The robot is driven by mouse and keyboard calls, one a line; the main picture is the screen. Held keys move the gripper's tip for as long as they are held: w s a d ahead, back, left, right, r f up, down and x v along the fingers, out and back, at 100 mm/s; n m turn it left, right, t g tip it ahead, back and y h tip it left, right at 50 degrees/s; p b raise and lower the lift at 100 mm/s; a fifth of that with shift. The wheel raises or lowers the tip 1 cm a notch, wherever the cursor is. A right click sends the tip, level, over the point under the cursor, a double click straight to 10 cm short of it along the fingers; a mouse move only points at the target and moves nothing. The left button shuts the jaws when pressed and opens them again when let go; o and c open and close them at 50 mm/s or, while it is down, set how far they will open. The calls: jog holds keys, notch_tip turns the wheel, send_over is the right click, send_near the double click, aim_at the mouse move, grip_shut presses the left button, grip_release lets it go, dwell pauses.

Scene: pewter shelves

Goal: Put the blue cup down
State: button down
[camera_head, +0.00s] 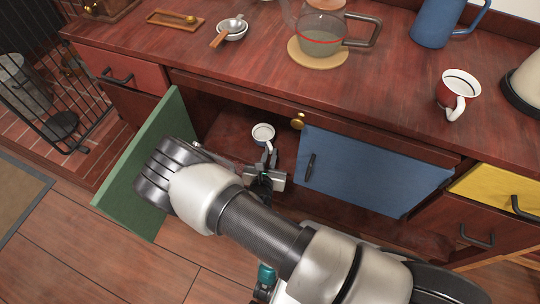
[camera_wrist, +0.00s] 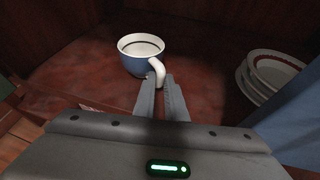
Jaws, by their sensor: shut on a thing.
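The blue cup (camera_wrist: 133,64) has a white rim, inside and handle, and is upright inside the open cabinet. In the head view the cup (camera_head: 262,130) shows mostly its pale rim and inside, in the cabinet opening. My gripper (camera_wrist: 160,84) is shut on the cup's handle, which points toward me. In the head view my gripper (camera_head: 268,158) reaches into the cabinet, partly hidden by my arm. The cup is at or just above the cabinet floor (camera_wrist: 90,75); I cannot tell whether it touches.
A green door (camera_head: 150,150) stands open on the left; a blue door (camera_head: 370,172) is on the right. Stacked plates (camera_wrist: 275,72) sit in the cabinet at right. The countertop (camera_head: 390,90) above carries a red cup (camera_head: 455,90) and a glass pot (camera_head: 322,38).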

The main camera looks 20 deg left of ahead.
jog(key=c, duration=1.8)
grip_release()
jog(key=shift+r, duration=0.15)
jog(key=p+v, duration=0.3)
jog(key=v, duration=0.9)
jog(key=shift+p, duration=0.35)
